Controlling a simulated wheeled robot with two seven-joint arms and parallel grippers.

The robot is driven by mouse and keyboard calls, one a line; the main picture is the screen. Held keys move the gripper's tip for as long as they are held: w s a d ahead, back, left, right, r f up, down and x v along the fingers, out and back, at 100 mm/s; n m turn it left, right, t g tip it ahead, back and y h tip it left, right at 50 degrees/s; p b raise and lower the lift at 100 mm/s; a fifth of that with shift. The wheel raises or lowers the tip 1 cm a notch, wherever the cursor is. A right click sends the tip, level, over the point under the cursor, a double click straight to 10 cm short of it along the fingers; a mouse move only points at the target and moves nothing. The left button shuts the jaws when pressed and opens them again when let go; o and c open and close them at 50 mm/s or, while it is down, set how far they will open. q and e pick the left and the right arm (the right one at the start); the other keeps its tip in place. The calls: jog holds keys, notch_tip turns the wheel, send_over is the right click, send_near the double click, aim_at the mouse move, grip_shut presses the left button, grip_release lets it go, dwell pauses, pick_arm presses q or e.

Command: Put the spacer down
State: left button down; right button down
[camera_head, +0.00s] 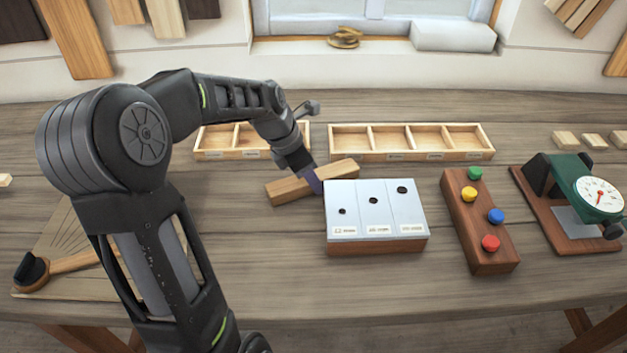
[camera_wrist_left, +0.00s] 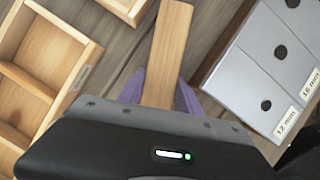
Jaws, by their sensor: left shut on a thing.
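The spacer is a long plain wooden bar (camera_head: 290,189) in the head view, lying level just left of the hole gauge block. It also shows in the left wrist view (camera_wrist_left: 169,48), running away from the gripper. My left gripper (camera_head: 314,181) has its purple fingers shut on the bar, one on each side in the left wrist view (camera_wrist_left: 160,92). Whether the bar touches the table is hard to tell. My right gripper is not in view.
The hole gauge block (camera_head: 376,246) stands close to the right of the bar. Divided wooden trays (camera_head: 411,155) sit behind. A button box (camera_head: 480,254) and a green dial gauge (camera_head: 590,190) stand at right. Bare table (camera_head: 270,270) lies in front of the bar.

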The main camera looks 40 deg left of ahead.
pick_arm(q)
jog(key=shift+r, duration=0.1)
notch_tip(320, 180, up, 10)
dwell(0.7)
dwell(0.5)
